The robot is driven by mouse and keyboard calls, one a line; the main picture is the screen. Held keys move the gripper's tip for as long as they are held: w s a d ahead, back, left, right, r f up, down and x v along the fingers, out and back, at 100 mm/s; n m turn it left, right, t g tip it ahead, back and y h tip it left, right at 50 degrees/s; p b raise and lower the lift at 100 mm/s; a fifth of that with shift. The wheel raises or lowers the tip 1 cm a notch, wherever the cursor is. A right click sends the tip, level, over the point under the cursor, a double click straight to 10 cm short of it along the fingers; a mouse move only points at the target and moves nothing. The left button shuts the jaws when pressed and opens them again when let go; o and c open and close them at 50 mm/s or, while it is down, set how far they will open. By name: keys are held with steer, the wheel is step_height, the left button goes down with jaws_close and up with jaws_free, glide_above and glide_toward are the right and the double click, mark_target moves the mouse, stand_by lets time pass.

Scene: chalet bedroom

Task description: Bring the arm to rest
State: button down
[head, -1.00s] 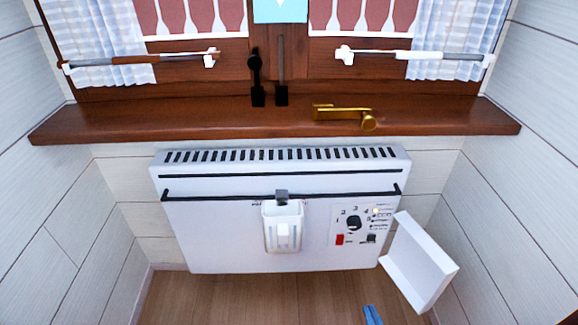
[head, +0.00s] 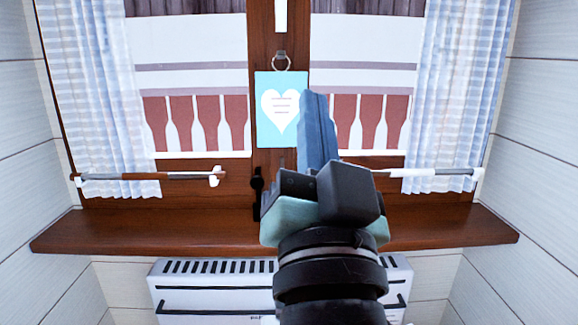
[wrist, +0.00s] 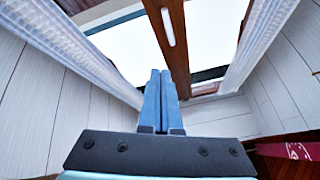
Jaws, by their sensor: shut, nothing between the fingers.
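My gripper (head: 314,98) is raised in front of the window in the head view, with its blue fingers pointing up. In the wrist view my gripper (wrist: 160,78) shows its two blue fingers side by side, closed together with nothing held. It hides part of the sill and the right edge of a light blue card with a white heart (head: 279,108), which hangs from a ring on the window's middle post. I cannot tell how far the fingers are from the card.
A wooden sill (head: 140,232) runs below the window, above a white heater (head: 205,292). Panelled walls close in on both sides. A red cloth-like thing (wrist: 292,151) shows at the wrist view's lower right.

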steer(key=s+a+r+n+t+p, duration=0.1)
steer(key=s+r+n+t, duration=0.1)
steer(key=s+r, duration=0.3)
steer(key=s+a+r+n+t, duration=0.1)
steer(key=s+a+r+n, duration=0.1)
steer(key=s+r+n, duration=0.3)
step_height(320, 180, up, 37)
steer(key=w+m+p, duration=0.2)
steer(key=p, duration=3.5)
steer(key=shift+d+m+p, duration=0.3)
